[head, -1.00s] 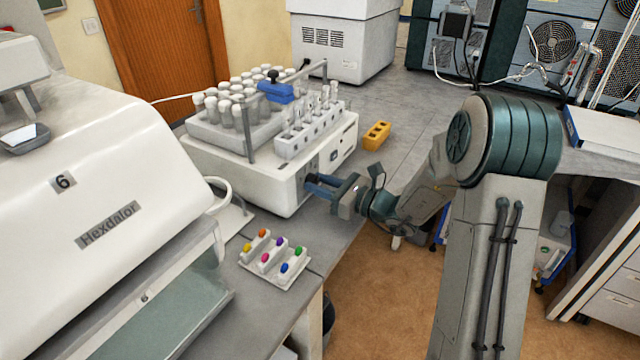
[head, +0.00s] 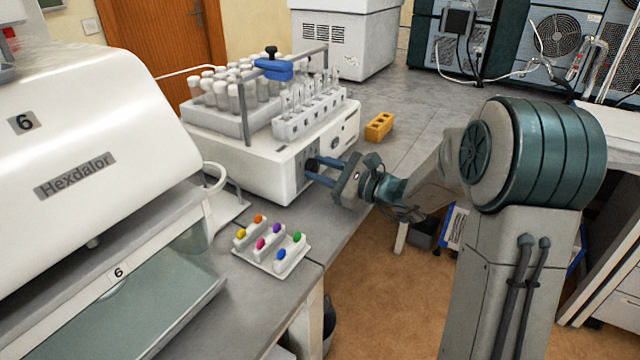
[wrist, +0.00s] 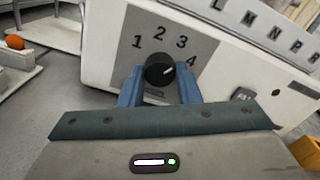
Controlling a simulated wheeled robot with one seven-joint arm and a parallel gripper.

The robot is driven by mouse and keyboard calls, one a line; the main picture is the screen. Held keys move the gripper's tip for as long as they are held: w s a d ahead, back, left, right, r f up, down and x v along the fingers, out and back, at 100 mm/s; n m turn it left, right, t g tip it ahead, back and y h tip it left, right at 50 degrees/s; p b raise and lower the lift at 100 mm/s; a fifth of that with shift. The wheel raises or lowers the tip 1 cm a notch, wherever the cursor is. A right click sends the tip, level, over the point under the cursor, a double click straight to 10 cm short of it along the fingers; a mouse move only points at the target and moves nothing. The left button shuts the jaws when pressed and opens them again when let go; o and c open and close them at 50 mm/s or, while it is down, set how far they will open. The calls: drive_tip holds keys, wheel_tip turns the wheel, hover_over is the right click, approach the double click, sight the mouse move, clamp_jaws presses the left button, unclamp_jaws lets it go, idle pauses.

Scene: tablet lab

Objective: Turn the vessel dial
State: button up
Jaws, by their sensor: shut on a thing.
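The vessel dial (wrist: 160,70) is a round black knob with a white pointer mark on the front panel of a white machine (head: 265,180). In the wrist view the numbers 1, 2, 3 and 4 (wrist: 190,62) arc over the dial, and the pointer is turned to the right, toward the 4. My gripper (head: 312,170) reaches the panel from the right. Its blue fingers are shut on the dial, one on each side, as the wrist view (wrist: 158,82) also shows. The head view mostly hides the dial behind the fingers.
Capped vials (head: 225,92) in a rack and a blue clamp (head: 272,68) stand on the machine. A tray with coloured pegs (head: 270,252) lies in front of it, and a yellow block (head: 379,127) sits to its right. The large Hexdalor unit (head: 90,150) stands at left.

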drive_tip(key=n+b, duration=0.1)
drive_tip(key=b, duration=0.1)
drive_tip(key=shift+w+f+n+b, duration=0.1)
drive_tip(key=shift+f+n+b, duration=0.05)
drive_tip(key=shift+n+b, duration=0.7)
drive_tip(key=shift+n, duration=0.05)
drive_tip(key=shift+d+r, duration=0.1)
drive_tip(key=shift+r, duration=0.15)
drive_tip(key=o, duration=1)
drive_tip(key=v, duration=1.3)
drive_tip(key=shift+s+d+f, duration=0.1)
drive_tip(key=shift+s+d, duration=0.2)
